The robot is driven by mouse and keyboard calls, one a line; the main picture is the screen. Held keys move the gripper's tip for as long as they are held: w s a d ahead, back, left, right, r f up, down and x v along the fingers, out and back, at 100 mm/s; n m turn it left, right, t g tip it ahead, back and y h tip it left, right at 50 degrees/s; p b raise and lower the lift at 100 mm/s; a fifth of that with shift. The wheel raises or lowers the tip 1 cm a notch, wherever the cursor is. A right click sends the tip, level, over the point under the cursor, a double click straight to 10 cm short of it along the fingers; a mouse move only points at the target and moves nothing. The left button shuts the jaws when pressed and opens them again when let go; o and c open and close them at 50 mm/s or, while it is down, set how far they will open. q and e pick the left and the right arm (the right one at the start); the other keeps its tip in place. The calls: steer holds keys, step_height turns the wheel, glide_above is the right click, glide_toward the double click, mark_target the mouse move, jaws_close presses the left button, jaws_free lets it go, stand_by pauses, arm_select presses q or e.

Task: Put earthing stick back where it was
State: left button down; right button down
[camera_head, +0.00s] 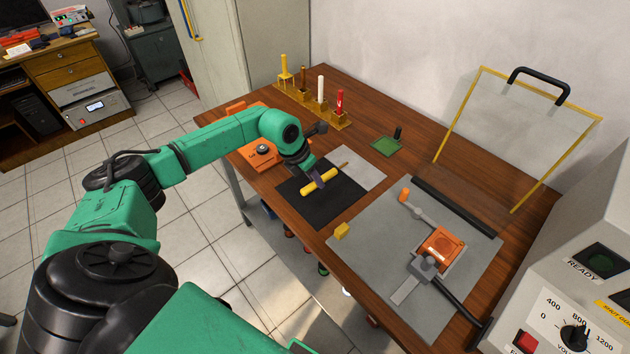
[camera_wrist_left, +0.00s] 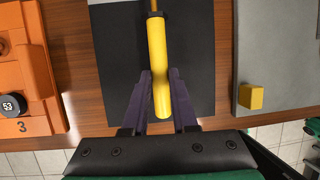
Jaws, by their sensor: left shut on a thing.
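The earthing stick has a yellow handle (camera_head: 322,180) and a thin brass-coloured tip toward the back. It lies across the black mat (camera_head: 343,196) in the head view; I cannot tell whether it touches the mat. My left gripper (camera_head: 314,179) is shut on the handle from above. In the left wrist view the yellow handle (camera_wrist_left: 158,60) runs between the dark fingers of the left gripper (camera_wrist_left: 159,82), its rounded end toward me. Wooden holders (camera_head: 306,98) at the back of the table carry upright yellow, brown, white and red pieces. My right gripper is not in view.
A grey mat (camera_head: 360,252) at right bears an orange block (camera_head: 441,243), a lever with a black handle and a small yellow block (camera_head: 341,230). A clear yellow-edged shield (camera_head: 515,130) stands behind it. An orange base (camera_wrist_left: 35,70) lies left of the black mat.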

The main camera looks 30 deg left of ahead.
arm_select(q)
step_height(320, 180, down, 2)
steer(key=shift+f, duration=0.3)
steer(key=c, duration=0.7)
jaws_free()
steer(key=shift+r, duration=0.3)
steer(key=b+v, duration=0.2)
steer(key=v, duration=1)
steer(key=shift+b, duration=0.4)
steer(key=shift+f, duration=0.15)
